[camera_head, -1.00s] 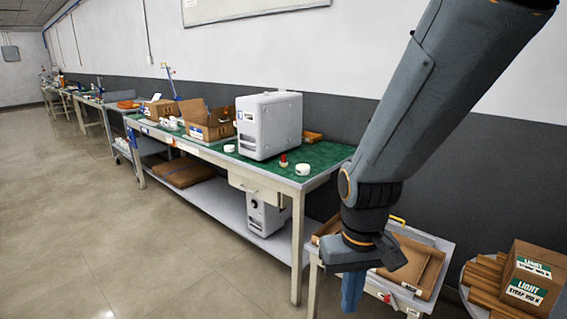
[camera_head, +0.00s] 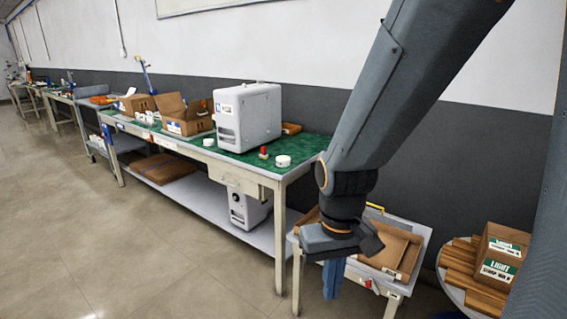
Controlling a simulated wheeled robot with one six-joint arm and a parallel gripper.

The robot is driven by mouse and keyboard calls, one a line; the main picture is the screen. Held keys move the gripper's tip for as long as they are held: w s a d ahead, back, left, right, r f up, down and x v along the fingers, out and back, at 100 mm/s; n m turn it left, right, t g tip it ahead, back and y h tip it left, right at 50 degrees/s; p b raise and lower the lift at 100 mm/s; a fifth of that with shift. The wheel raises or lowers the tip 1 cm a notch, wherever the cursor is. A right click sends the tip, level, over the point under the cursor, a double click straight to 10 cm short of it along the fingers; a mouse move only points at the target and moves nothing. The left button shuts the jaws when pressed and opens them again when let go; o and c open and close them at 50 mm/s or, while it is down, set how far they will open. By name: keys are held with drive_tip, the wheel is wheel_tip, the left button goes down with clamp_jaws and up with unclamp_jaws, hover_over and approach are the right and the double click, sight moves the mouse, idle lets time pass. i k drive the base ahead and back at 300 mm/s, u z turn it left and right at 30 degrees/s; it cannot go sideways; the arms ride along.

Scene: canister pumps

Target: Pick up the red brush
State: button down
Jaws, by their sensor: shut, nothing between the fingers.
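A small upright red object (camera_head: 264,152), possibly the red brush, stands on the green top of the long workbench (camera_head: 310,148). It is too small for me to make out bristles or a handle. It sits between a grey-white machine box and a white round piece. My gripper (camera_head: 333,282) hangs down at the lower middle, its blue fingers pointing at the floor. It is in front of the smaller table, to the right of the bench and apart from the red object. The fingers look shut, with nothing seen in them.
The grey-white box (camera_head: 248,117) stands behind the red object, and a white round piece (camera_head: 283,161) lies to its right. Open cardboard boxes (camera_head: 185,115) are farther left. A smaller table (camera_head: 420,232) with a brown tray is behind my gripper. The floor at left is clear.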

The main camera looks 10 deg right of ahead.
sight(263, 155)
drive_tip(key=u, duration=0.45)
drive_tip(key=i, duration=0.5)
drive_tip(key=u, duration=0.6)
drive_tip(key=i, duration=1.6)
drive_tip(key=z, duration=1.05)
drive_tip(key=i, duration=0.7)
